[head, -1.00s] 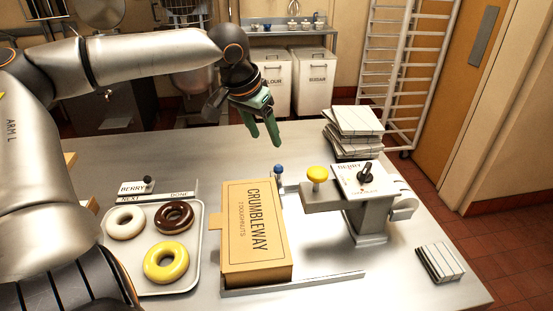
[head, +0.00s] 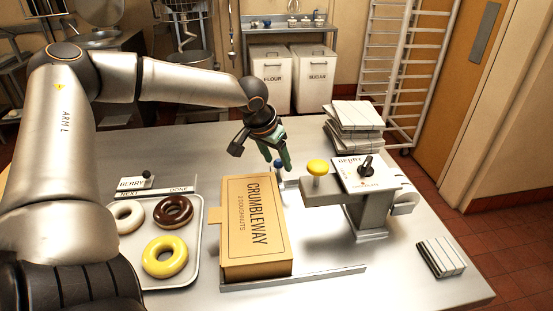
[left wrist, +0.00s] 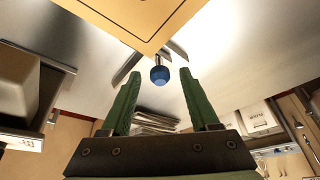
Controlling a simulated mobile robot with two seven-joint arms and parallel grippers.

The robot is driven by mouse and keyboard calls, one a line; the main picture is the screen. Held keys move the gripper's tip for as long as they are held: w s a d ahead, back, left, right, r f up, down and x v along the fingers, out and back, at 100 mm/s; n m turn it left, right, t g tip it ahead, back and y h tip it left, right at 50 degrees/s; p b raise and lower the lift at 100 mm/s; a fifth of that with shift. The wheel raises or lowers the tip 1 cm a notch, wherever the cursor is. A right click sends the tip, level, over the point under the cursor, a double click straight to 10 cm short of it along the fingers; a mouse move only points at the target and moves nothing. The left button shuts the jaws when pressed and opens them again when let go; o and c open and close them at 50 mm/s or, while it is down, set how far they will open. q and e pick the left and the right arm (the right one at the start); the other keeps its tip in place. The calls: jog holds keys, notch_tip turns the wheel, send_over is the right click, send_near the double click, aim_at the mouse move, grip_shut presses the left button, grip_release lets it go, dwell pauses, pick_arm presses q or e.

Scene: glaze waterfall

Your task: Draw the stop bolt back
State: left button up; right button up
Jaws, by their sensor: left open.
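The stop bolt shows as a blue ball knob (head: 278,164) on the table just behind the far right corner of the doughnut box. My left gripper (head: 279,160) is open, with its green fingers pointing down at the knob. In the left wrist view the blue knob (left wrist: 159,75) sits between and beyond the open fingertips (left wrist: 158,80), close to the box edge. I see nothing held between the fingers. My right gripper is not in view.
The Crumbleway box (head: 255,228) lies by a metal rail (head: 295,277). A tray (head: 190,283) of doughnuts is at left. Stacked cards (head: 355,122) stand behind.

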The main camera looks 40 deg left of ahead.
pick_arm(q)
jog(key=shift+c, duration=0.4)
grip_shut()
dwell(1.0)
